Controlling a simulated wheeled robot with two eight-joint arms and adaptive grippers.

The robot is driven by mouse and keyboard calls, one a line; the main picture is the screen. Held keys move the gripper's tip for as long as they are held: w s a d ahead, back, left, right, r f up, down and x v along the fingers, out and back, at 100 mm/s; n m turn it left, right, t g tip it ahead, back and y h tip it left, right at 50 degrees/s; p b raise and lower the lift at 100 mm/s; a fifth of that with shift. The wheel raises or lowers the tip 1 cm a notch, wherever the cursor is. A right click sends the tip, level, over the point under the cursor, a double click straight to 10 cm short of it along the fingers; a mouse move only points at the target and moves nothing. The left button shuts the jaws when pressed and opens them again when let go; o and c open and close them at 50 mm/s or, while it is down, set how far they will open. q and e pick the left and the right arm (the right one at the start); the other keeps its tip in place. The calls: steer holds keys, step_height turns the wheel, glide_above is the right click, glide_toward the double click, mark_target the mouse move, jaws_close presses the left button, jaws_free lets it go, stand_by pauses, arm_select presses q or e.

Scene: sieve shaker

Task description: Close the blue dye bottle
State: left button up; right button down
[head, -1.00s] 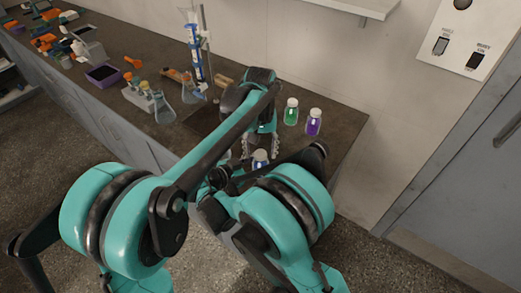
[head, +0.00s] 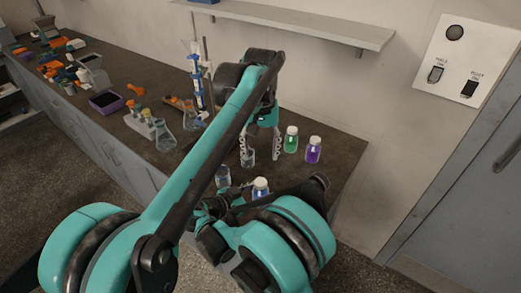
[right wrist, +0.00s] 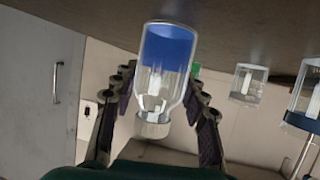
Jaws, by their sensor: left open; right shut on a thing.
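The blue dye bottle (head: 260,188) is a small clear bottle with blue liquid at its base. In the right wrist view, which is upside down, the bottle (right wrist: 167,75) stands between the fingers of my right gripper (right wrist: 160,105), which is shut on it. Its pale neck end (right wrist: 152,125) shows there; I cannot tell whether that is a cap or bare neck. In the head view my right arm hides part of the grip. My left gripper (head: 262,148) is open, fingers pointing down, beyond the bottle and apart from it.
A green bottle (head: 291,140) and a purple bottle (head: 313,151) stand right of my left gripper. Clear beakers (head: 222,177) (head: 248,158) stand close by on the dark bench. Flasks (head: 165,140) and a stand (head: 207,75) are further left. A wall shelf (head: 300,22) is above.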

steer(key=c, duration=0.7)
jaws_free()
steer(key=shift+c, duration=0.2)
steer(key=v, duration=1.2)
